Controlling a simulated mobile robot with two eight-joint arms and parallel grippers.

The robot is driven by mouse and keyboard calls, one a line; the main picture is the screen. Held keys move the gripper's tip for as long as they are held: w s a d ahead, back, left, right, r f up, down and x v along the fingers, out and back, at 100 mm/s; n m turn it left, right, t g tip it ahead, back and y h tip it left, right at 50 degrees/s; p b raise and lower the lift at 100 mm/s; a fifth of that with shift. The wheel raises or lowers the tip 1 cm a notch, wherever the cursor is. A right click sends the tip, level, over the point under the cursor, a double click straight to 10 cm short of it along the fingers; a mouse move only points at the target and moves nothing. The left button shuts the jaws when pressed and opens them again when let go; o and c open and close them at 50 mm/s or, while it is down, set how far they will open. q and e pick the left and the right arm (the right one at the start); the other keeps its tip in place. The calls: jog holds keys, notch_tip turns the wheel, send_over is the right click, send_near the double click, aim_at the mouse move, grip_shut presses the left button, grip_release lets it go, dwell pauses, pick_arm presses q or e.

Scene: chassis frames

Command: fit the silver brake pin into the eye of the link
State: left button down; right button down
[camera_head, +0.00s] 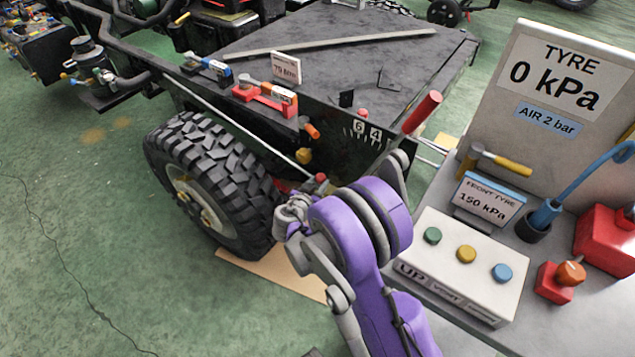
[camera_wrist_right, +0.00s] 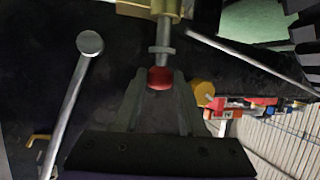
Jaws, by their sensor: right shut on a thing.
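The silver brake pin (camera_wrist_right: 163,34) shows in the right wrist view, with a collar and a red head (camera_wrist_right: 160,78). My right gripper (camera_wrist_right: 160,84) is shut on the red head, one finger on each side. The pin's shaft points up the picture to a brass-coloured fitting (camera_wrist_right: 150,8), which seems to be the link. Its eye cannot be made out, and I cannot tell whether the pin's tip is inside it. In the head view my purple right arm reaches toward the vehicle near the front wheel and hides most of this place. My left gripper is not in view.
A silver rod with a round end (camera_wrist_right: 90,43) stands left of the pin in the wrist view. In the head view the big tyre (camera_head: 215,180) is left of my arm. A button box (camera_head: 465,255) and signs stand on the grey bench at right.

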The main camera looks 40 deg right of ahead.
jog(key=shift+f+b, duration=1.15)
jog(key=shift+f, duration=0.6)
jog(key=shift+c, duration=2)
grip_release()
jog(key=p+v, duration=0.1)
jog(key=v, duration=1)
jog(key=shift+p, duration=0.3)
jog(key=shift+d, duration=0.1)
